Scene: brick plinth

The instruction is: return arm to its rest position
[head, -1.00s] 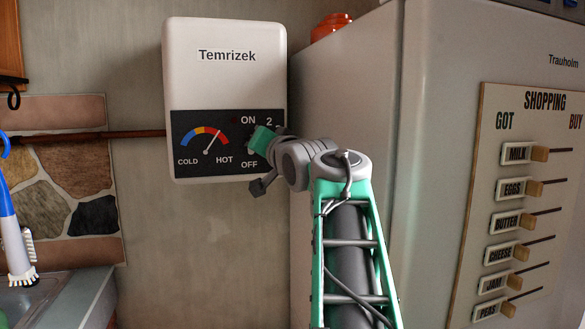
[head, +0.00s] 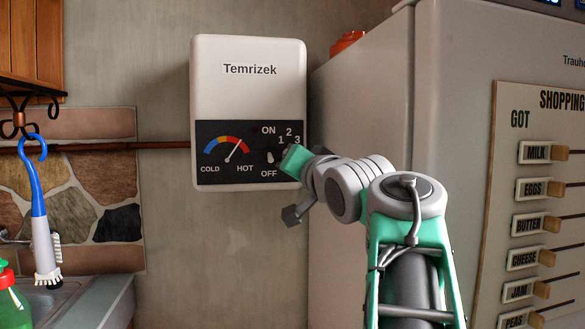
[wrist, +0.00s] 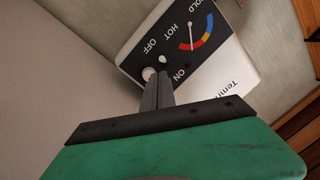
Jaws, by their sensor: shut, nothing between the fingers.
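My gripper shows in the head view as a green hand at the lower right corner of the white Temrizek heater (head: 248,90); its fingertips are hard to make out there. In the wrist view my gripper (wrist: 157,78) has its two grey fingers pressed together with nothing between them. The fingers point at the heater's black control panel (wrist: 180,45) and overlap the edge of a round pale knob (wrist: 148,73). I cannot tell whether they touch it. A small light switch (head: 270,157) stands between ON and OFF. The dial needle points up and right.
A large fridge (head: 355,120) with a shopping board (head: 505,140) of sliders stands close on the right. A blue brush (head: 42,215) hangs from a hook on the left, above a sink and counter (head: 95,300). Bare wall (head: 220,250) is below the heater.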

